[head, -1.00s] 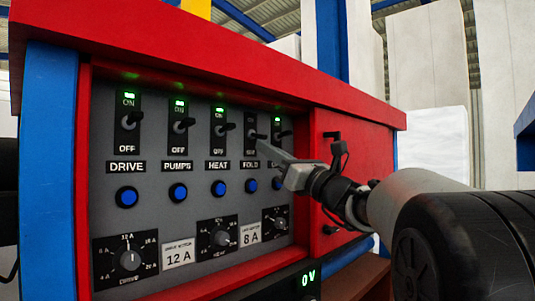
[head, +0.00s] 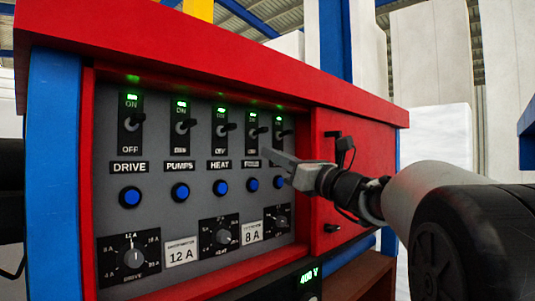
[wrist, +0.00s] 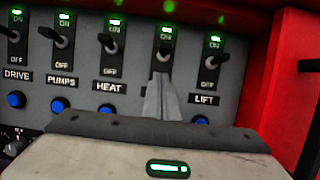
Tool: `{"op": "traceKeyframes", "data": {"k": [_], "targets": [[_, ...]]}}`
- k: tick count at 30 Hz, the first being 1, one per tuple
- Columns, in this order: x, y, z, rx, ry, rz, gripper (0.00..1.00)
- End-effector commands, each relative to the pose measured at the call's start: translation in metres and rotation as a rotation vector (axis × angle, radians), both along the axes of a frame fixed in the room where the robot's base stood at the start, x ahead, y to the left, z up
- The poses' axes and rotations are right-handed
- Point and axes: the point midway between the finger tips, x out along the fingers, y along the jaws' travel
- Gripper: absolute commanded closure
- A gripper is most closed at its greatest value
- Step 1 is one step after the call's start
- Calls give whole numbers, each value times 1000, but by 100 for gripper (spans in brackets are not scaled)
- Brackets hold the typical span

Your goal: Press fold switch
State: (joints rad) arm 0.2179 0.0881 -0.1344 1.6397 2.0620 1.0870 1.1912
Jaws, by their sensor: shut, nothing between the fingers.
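The fold switch (head: 257,131) is the fourth toggle in the row on the grey panel (head: 150,220). Its lever points up toward ON, and the green light above it is lit. My gripper (head: 267,154) is shut and empty, with its tips just below this switch, over part of the FOLD label (head: 250,164). In the wrist view, the fold switch (wrist: 164,47) shows just above the closed fingers (wrist: 160,80), which hide its lower part and its label. I cannot tell whether the tips touch the switch or the panel.
The DRIVE (head: 131,121), PUMPS (head: 183,126), HEAT (head: 224,128) and LIFT (wrist: 213,50) switches stand close on both sides, each with a lit green light. Blue buttons (head: 180,192) and dials (head: 132,258) sit below. A display (head: 309,276) reads 400 V.

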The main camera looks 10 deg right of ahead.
Motion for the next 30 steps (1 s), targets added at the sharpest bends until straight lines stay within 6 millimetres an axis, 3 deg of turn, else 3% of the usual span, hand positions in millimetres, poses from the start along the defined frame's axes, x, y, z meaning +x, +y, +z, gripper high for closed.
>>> {"op": "traceKeyframes", "data": {"k": [1, 3, 9, 15, 30], "targets": [[1, 0, -22, 0, 1, 0, 100], [-17, -14, -9, -1, -3, -5, 100], [-52, -40, -11, -1, -1, -4, 100], [-74, -55, -12, 0, 0, -1, 100], [-80, -59, -11, 0, 0, 0, 100]]}}
